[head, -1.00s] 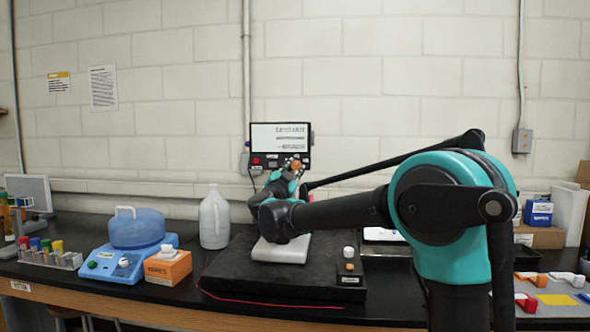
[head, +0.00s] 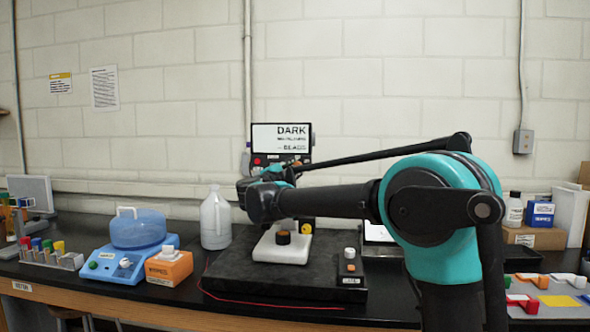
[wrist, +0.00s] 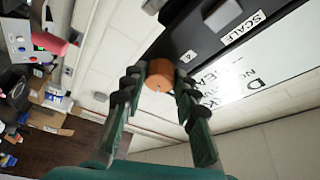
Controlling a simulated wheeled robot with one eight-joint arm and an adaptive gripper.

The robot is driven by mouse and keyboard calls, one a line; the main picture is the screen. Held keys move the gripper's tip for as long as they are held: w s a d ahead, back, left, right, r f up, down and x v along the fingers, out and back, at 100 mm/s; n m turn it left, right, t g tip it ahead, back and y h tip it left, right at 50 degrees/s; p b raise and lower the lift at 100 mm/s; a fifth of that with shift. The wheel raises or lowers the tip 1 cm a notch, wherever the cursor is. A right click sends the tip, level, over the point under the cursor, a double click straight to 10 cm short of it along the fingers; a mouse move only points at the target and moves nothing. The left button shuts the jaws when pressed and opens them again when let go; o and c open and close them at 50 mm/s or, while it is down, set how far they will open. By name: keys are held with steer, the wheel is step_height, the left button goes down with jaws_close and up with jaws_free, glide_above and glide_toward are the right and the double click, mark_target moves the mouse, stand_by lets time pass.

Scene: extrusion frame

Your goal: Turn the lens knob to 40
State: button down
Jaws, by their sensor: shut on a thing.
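In the wrist view my gripper (wrist: 159,82) is shut on an orange cylindrical knob (wrist: 158,70) beside the black housing of the display. A SCALE label shows on that housing, but no mark or number on the knob is readable. In the head view my gripper end (head: 283,174) is just below the display (head: 282,138), and my arm partly hides it. The screen reads DARK in large letters, with smaller text below that I read only partly. I cannot tell from any label whether the gripped knob is the lens knob.
A white jug (head: 215,222) and blue-lidded device (head: 137,229) stand left.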

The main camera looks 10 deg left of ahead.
stand_by(0.3)
steer(key=c, duration=1.2)
jaws_free()
steer(key=v, duration=1.2)
